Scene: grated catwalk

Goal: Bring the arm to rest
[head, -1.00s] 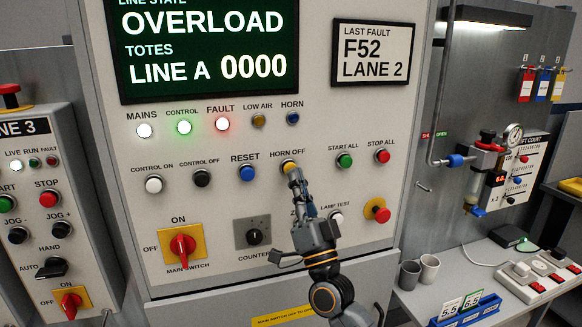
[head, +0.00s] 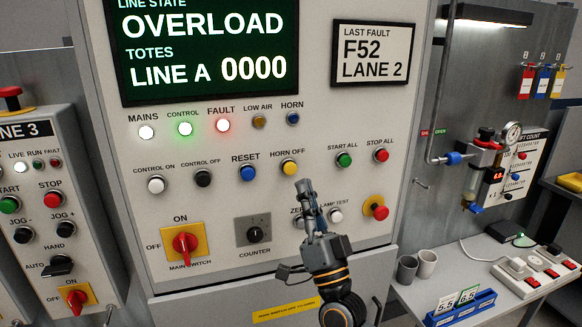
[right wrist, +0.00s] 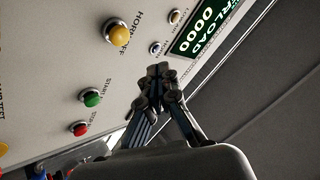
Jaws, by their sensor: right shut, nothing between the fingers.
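My right gripper (head: 305,188) is shut and empty. In the head view it stands in front of the control panel (head: 215,225), below and a little right of the yellow HORN OFF button (head: 290,168). It partly hides the button marked "ZE..." and its label. In the right wrist view the closed fingertips (right wrist: 158,72) show apart from the yellow HORN OFF button (right wrist: 118,33), with the green START ALL button (right wrist: 91,98) and red STOP ALL button (right wrist: 79,128) to the left. My left gripper is not in view.
The red main switch (head: 184,243) and counter knob (head: 253,230) are on the lower panel. A yellow-based red emergency button (head: 376,207) is right of the gripper. A side bench (head: 420,290) holds two grey cups (head: 407,268), a blue tray and a power strip.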

